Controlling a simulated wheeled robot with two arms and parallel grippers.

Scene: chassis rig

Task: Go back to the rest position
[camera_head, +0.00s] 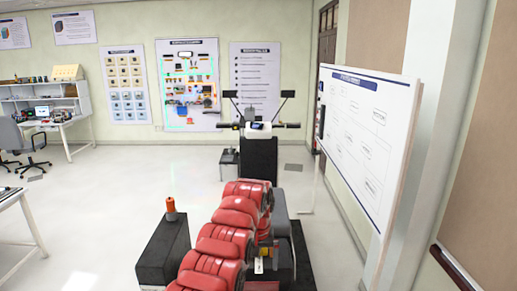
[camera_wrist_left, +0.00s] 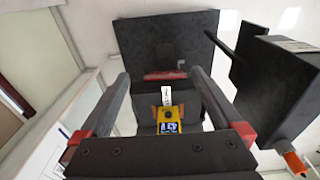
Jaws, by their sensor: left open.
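My left gripper (camera_wrist_left: 160,76) is open in the left wrist view, with its two dark fingers spread apart and red parts at their bases. A small yellow device (camera_wrist_left: 169,121) with a display and a white strip shows between the fingers; I cannot tell its distance from them. In the head view my red left arm reaches up from the bottom middle and bends down over the dark rig (camera_head: 303,262). The yellow device (camera_head: 264,251) shows beside the arm there. The left fingertips are hard to make out in the head view. My right gripper is not in view.
A black box (camera_head: 160,252) with an orange cylinder (camera_head: 171,206) on top stands left of the arm. A whiteboard (camera_head: 365,130) stands close on the right. A table edge (camera_head: 12,200) is at far left. The floor (camera_head: 110,190) between is clear.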

